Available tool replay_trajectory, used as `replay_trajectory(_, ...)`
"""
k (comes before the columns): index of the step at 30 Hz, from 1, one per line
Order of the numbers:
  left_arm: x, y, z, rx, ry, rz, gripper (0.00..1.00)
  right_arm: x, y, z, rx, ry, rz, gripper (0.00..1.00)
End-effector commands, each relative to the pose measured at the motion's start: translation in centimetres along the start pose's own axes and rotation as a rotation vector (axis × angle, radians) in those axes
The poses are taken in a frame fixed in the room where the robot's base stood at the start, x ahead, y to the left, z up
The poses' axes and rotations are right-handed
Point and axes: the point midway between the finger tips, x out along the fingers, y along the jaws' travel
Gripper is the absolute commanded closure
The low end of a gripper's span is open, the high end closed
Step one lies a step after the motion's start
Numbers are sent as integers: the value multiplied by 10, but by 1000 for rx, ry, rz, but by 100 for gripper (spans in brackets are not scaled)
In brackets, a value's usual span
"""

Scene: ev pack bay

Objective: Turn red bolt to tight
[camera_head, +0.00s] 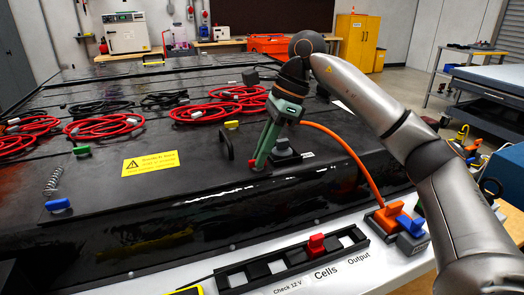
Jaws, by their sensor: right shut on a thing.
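A small red bolt (252,162) shows at the tips of my right gripper (256,162), on top of the large black pack (215,195). The right gripper has green fingers that point down and slightly left, and it is shut on the red bolt. The fingers partly hide the bolt, so its seating and its angle cannot be made out. My right arm comes in from the right and arches over the pack. My left gripper is not in view.
A black handle (227,146) stands just left of the gripper, and a dark connector block (285,153) with an orange cable (350,153) is on its right. Green (81,150), blue (58,205) and yellow (231,124) pieces sit on the pack. A black rack (270,267) lies in front.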

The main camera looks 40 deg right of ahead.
Motion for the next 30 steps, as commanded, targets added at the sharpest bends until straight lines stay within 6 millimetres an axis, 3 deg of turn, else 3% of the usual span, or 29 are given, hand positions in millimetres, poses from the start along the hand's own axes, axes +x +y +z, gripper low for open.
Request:
replay_trajectory(20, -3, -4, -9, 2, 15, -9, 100, 0, 6, 2, 571, 0, -245, 100)
replay_trajectory(30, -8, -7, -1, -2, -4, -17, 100, 1, 8, 5, 867, -1, -370, 100)
